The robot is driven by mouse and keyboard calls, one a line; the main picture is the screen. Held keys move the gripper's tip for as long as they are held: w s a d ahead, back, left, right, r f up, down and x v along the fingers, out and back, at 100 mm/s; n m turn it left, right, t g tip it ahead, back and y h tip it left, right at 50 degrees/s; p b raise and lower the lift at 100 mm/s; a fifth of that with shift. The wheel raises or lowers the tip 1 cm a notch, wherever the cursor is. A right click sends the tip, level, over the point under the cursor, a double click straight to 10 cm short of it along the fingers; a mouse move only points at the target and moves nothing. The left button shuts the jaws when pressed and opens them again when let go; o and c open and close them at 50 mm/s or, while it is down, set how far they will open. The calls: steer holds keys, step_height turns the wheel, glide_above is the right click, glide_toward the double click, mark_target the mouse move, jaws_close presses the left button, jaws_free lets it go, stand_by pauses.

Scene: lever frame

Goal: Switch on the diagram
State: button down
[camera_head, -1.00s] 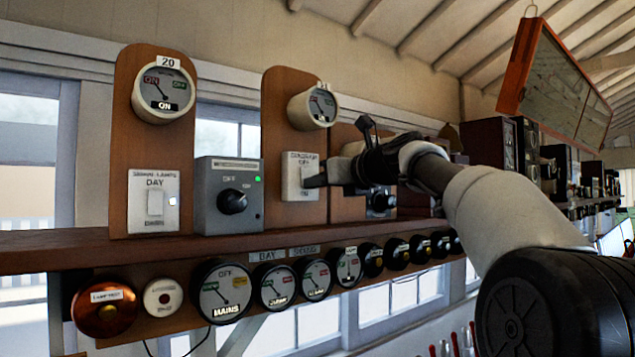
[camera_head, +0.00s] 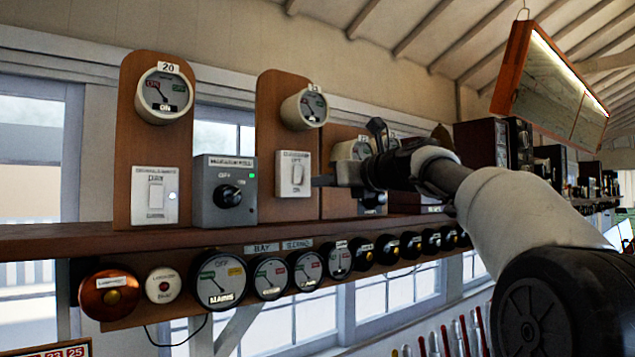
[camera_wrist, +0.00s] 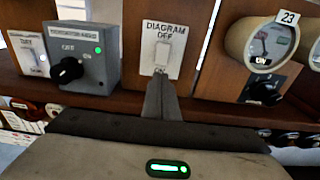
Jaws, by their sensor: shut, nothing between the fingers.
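The diagram switch (camera_head: 294,174) is a white plate with a rocker on a brown wooden board. In the wrist view the switch (camera_wrist: 162,48) reads DIAGRAM and OFF above the rocker. The lower lettering is partly behind my fingers. My gripper (camera_head: 318,181) is shut and empty, just right of the plate in the head view. In the wrist view its fingertips (camera_wrist: 160,82) point at the plate's lower part; I cannot tell whether they touch. The framed diagram (camera_head: 550,85) hangs at upper right, with a bright light strip along its upper edge.
A grey box with a black knob (camera_head: 225,192) and green light stands left of the switch. Another white switch (camera_head: 154,196) is further left. A round gauge (camera_head: 304,108) is above the switch. A wooden shelf (camera_head: 180,235) runs below, with several round dials under it.

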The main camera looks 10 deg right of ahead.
steer(key=f+b+v, duration=0.1)
steer(key=b+v, duration=0.1)
steer(key=v, duration=0.5)
steer(key=shift+s+f, duration=0.25)
steer(key=shift+f, duration=0.15)
steer(key=shift+d, duration=0.1)
